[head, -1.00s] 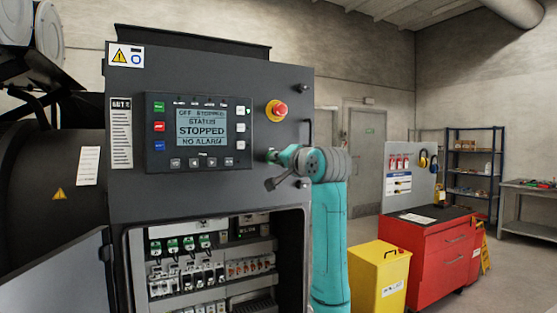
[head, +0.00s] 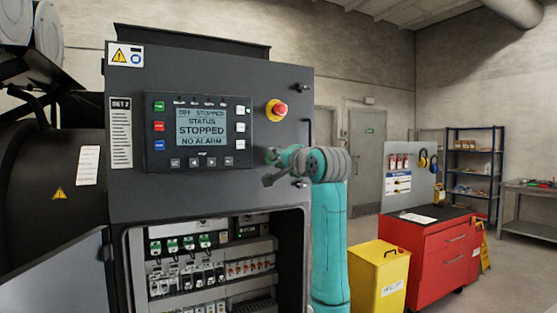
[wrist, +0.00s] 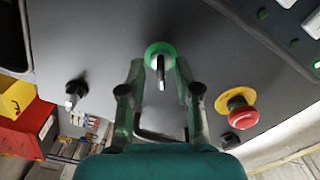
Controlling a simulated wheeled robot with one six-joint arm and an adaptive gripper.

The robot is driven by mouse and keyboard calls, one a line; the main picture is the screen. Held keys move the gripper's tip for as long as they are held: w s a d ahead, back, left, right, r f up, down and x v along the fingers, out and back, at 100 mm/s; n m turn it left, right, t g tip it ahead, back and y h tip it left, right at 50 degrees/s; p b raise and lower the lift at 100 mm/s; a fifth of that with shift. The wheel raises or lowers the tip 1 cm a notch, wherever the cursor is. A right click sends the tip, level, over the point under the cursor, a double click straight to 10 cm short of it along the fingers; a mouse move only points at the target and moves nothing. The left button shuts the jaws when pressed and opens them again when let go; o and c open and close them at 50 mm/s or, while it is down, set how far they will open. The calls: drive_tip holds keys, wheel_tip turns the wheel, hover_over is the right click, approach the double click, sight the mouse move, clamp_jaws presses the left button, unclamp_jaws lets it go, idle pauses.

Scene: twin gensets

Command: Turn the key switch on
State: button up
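The key switch (wrist: 155,50) shows in the wrist view as a round green-ringed lock on the dark panel, with a silver key (wrist: 161,74) standing out of it. My gripper (wrist: 160,68) is open, with one finger on each side of the key and a gap visible on both sides. I cannot tell how deep the key sits between the fingers. In the head view my gripper is at the right part of the control panel (head: 140,188), below the red emergency stop, and the key switch is hidden there. The panel display (head: 202,127) reads STOPPED and NO ALARM.
The red emergency stop (wrist: 240,112) on its yellow base is close to the right finger in the wrist view. A black knob (wrist: 75,90) is on the left. Below the panel is an open breaker compartment (head: 205,260). A yellow bin (head: 379,280) and red cabinet (head: 440,250) stand right.

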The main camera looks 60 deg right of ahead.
drive_tip(key=v, duration=1.2)
idle(0.6)
